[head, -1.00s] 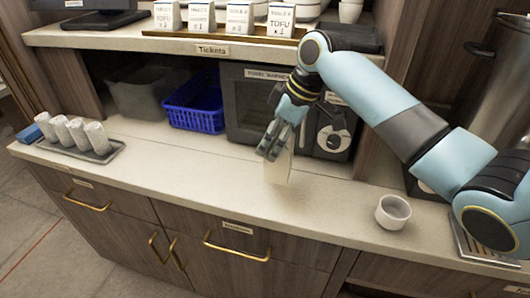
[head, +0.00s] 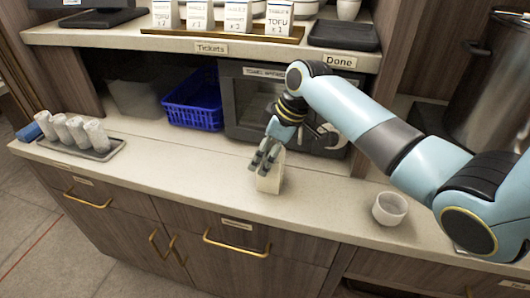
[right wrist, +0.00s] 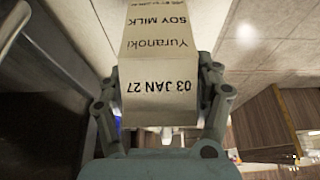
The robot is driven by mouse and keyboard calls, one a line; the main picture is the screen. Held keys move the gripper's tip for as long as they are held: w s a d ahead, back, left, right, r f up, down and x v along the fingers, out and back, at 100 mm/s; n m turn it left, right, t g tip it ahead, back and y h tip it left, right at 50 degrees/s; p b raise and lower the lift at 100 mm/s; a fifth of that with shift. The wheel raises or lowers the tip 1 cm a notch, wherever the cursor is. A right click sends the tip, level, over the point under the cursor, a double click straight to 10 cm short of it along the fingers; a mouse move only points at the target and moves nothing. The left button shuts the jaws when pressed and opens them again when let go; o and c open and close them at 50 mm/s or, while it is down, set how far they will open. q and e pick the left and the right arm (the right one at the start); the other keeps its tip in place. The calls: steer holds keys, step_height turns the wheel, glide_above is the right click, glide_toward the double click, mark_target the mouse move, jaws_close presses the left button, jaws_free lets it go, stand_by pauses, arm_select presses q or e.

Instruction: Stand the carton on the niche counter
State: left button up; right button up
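The carton (head: 270,182) is a small cream box, upright on or just above the pale niche counter (head: 205,177), near its front edge; a gap under it cannot be made out. In the right wrist view the carton (right wrist: 160,85) shows printed "SOY MILK", "Yuranoki" and "03 JAN 27". My right gripper (head: 264,163) comes down on it from above, with fingers on both sides. In the right wrist view the right gripper (right wrist: 160,105) appears shut on the carton. My left gripper is not in view.
A blue basket (head: 193,105) and a dark towel warmer (head: 250,100) stand at the back under the ticket shelf (head: 150,41). A small white cup (head: 390,209) is to the right. A tray of rolled towels (head: 105,151) is at the left. Counter between is clear.

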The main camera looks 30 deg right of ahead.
steer(key=shift+o, duration=0.5)
steer(key=shift+r, duration=0.1)
steer(key=shift+d+r, duration=0.1)
steer(key=shift+r, duration=0.15)
steer(key=v, duration=1.1)
steer(key=shift+s+r, duration=0.15)
steer(key=shift+r, duration=0.1)
steer(key=shift+d, duration=0.1)
